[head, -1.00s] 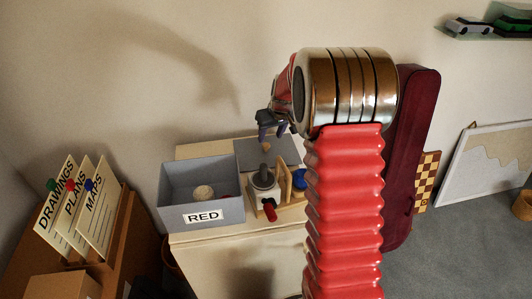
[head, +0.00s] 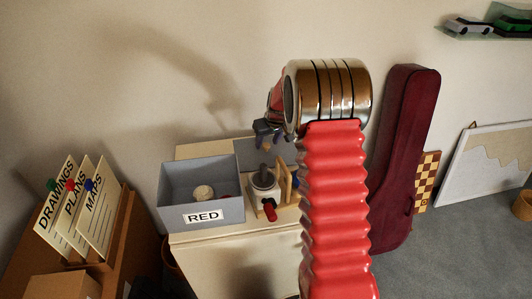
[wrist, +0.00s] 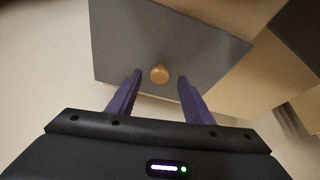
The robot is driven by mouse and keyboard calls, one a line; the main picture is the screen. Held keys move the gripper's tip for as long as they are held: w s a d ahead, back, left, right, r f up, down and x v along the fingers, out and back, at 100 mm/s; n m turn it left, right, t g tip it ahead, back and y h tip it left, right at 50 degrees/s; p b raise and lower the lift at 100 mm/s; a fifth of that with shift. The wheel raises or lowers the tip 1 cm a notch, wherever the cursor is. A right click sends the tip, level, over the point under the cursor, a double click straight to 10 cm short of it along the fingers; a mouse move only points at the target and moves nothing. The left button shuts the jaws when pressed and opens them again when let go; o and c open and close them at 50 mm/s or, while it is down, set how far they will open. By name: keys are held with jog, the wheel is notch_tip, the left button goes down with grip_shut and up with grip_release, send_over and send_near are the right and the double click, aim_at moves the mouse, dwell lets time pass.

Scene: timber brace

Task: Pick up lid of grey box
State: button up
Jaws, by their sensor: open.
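The grey box (head: 178,186), labelled RED, stands open on the left of the cabinet top with a round pale thing and something red inside. Its lid (wrist: 205,40) is a flat grey panel with a round wooden knob (wrist: 160,74). In the head view the lid (head: 248,153) lies right of the box, partly hidden by my arm and gripper. My gripper (wrist: 159,82) is open, its two purple fingers on either side of the knob in the wrist view. I cannot tell whether they are at knob height. The gripper also shows in the head view (head: 262,138).
A white device with a grey knob and red handle (head: 266,190) stands in front of the lid, beside a wooden upright (head: 284,180). A dark red instrument case (head: 410,160) leans on the wall to the right. Labelled cards (head: 75,205) stand at left.

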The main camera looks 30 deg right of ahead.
jog(key=shift+x, duration=0.85)
grip_shut()
dwell(0.3)
